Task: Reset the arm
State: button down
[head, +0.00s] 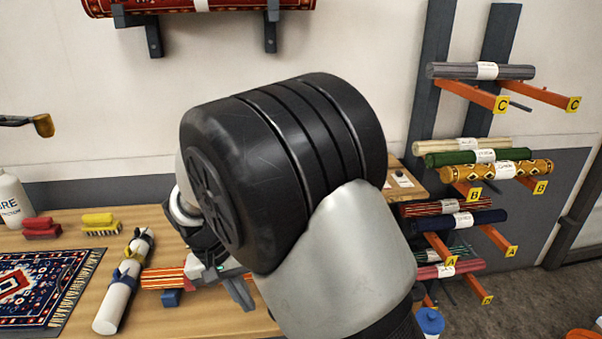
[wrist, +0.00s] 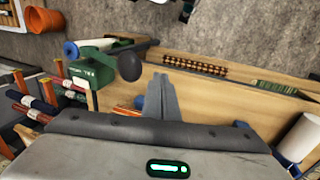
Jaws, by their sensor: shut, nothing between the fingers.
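My gripper (head: 240,292) shows in the head view low over the wooden bench (head: 75,222), mostly hidden behind my own arm's bulky black and grey links. In the wrist view my gripper's fingers (wrist: 161,90) are together with nothing between them, against the bench's wooden surface. An orange striped roll (head: 163,278) lies just left of the gripper in the head view. I cannot tell whether the gripper touches anything.
A white roll with ties (head: 118,299), a patterned rug (head: 38,290) and brushes (head: 98,222) lie on the bench. A rack with orange arms (head: 470,92) holding several rolls stands right. The wrist view shows a green device (wrist: 93,76) and a terracotta pot (wrist: 42,17).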

jog(key=w+d+r+m+y+p, duration=0.1)
jog(key=d+r+y, duration=0.1)
jog(key=d+r, duration=0.85)
jog(key=s+d+r+t+p, duration=0.1)
jog(key=s+d+r+t, duration=0.1)
jog(key=s+d+r, duration=0.4)
jog(key=s+d+r+m+t+p, duration=0.1)
jog(key=s+d+r, duration=0.5)
jog(key=d, duration=0.7)
jog(key=shift+s+d+r+m+t+y, duration=0.35)
jog(key=shift+s+t, duration=0.25)
jog(key=shift+t, duration=0.3)
